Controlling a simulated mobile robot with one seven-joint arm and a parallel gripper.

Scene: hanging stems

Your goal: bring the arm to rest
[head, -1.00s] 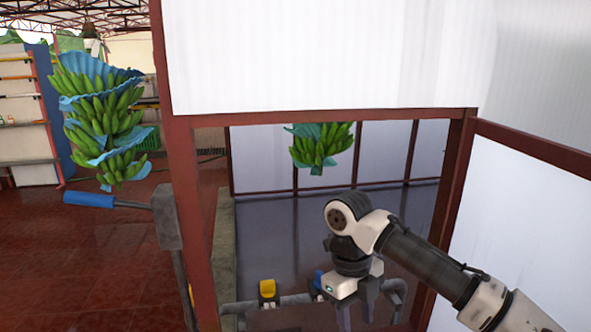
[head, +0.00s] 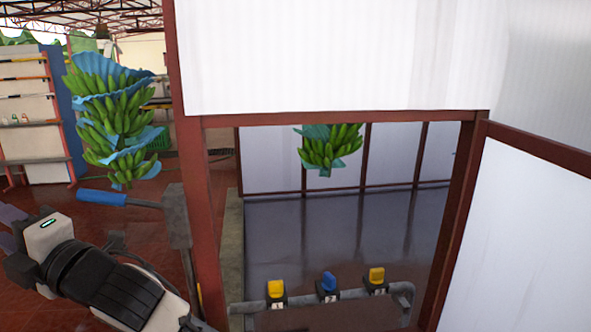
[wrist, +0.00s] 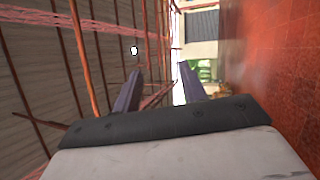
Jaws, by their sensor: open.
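My gripper (head: 8,230) is at the left edge of the head view, left of the red post and below the hanging bananas. It points left, with my arm running back to the bottom edge. In the wrist view, the two fingers of my gripper (wrist: 160,72) stand apart with nothing between them. The wrist view looks rolled on its side, with the red floor on the right and roof beams on the left.
A blue-handled lever (head: 103,198) sits close above my gripper. A banana bunch (head: 110,115) hangs at left, another (head: 328,148) behind the opening. A pipe rail (head: 350,294) carries two yellow switches and a blue one. A red post (head: 197,210) stands right of my arm.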

